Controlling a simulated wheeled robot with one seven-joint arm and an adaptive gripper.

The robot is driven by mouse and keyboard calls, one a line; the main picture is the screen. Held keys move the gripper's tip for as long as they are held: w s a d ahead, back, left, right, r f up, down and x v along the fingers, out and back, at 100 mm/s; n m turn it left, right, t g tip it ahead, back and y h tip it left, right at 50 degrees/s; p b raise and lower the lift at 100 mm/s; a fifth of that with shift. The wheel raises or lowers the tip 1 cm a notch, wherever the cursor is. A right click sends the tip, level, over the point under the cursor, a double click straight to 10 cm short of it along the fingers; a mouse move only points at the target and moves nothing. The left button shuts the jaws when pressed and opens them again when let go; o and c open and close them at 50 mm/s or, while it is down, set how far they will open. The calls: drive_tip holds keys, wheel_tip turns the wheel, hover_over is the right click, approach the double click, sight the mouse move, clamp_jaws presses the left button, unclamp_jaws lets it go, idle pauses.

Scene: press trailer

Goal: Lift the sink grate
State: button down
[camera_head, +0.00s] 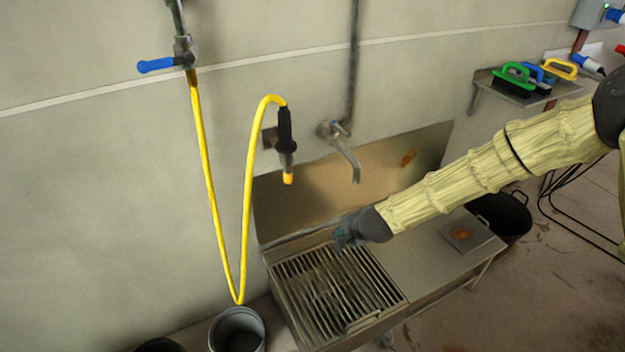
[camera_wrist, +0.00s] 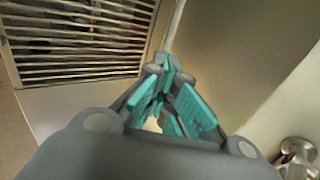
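The sink grate (camera_head: 325,292) is a metal frame of parallel slats lying flat over the sink basin in the head view. A small bar like a handle (camera_head: 362,322) shows at its front edge. The grate also fills the upper left of the wrist view (camera_wrist: 85,42). My gripper (camera_head: 345,236) is above the back right part of the sink, beyond the grate's back edge. In the wrist view its teal-padded fingers (camera_wrist: 168,68) come together at the tips with nothing visible between them. It appears apart from the grate.
The steel sink's drainboard (camera_head: 425,252) lies right of the grate. A wall tap (camera_head: 345,155) and a yellow hose (camera_head: 247,190) with a black nozzle hang behind. A grey bucket (camera_head: 238,330) stands at the front left. A brush shelf (camera_head: 490,84) is at the right.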

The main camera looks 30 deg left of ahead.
drive_tip(key=w+a+r+y+p, duration=0.1)
drive_tip(key=w+a+r+p, duration=0.3)
drive_tip(key=w+a, duration=0.7)
drive_tip(key=shift+w+a+r+t, duration=0.3)
drive_tip(key=shift+a+r, duration=0.2)
drive_tip(key=shift+a, duration=1.5)
drive_tip(key=c, duration=2.2)
unclamp_jaws()
drive_tip(key=o, duration=0.8)
drive_tip(key=shift+o, duration=0.2)
drive_tip(key=shift+r, duration=0.15)
drive_tip(key=p+v, duration=0.3)
drive_tip(key=v, duration=0.3)
drive_tip(key=shift+s+d+r, duration=0.2)
drive_tip(key=shift+d+r, duration=0.05)
drive_tip(key=shift+d, duration=0.05)
